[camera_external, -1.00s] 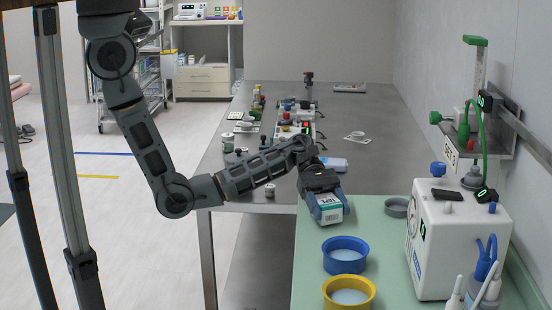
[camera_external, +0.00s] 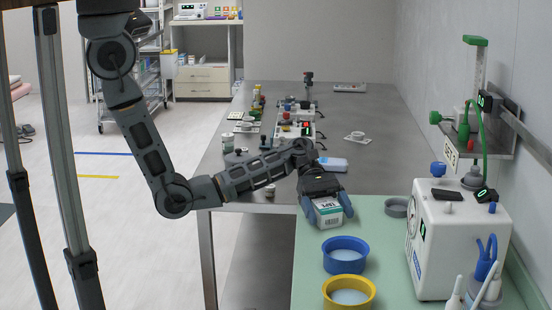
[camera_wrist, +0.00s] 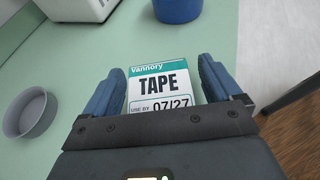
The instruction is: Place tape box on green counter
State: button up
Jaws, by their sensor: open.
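The tape box (camera_external: 328,212) is a small white and teal carton at the near-left part of the green counter (camera_external: 377,227). The wrist view shows the tape box (camera_wrist: 162,85) with its "TAPE" label facing the camera, lying between the two blue fingers. My gripper (camera_external: 325,207) is open around it, and in the wrist view my gripper (camera_wrist: 163,90) has a gap between each finger and the box. The box appears to rest on the green surface; its underside is hidden.
A blue bowl (camera_external: 345,245) and a yellow bowl (camera_external: 349,283) stand in front of the box. A grey dish (camera_external: 396,206) is to the right, beside a white machine (camera_external: 455,243). The steel table (camera_external: 379,118) behind holds several small items.

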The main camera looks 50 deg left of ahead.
jog(key=v, duration=1.2)
jog(key=shift+r, duration=0.1)
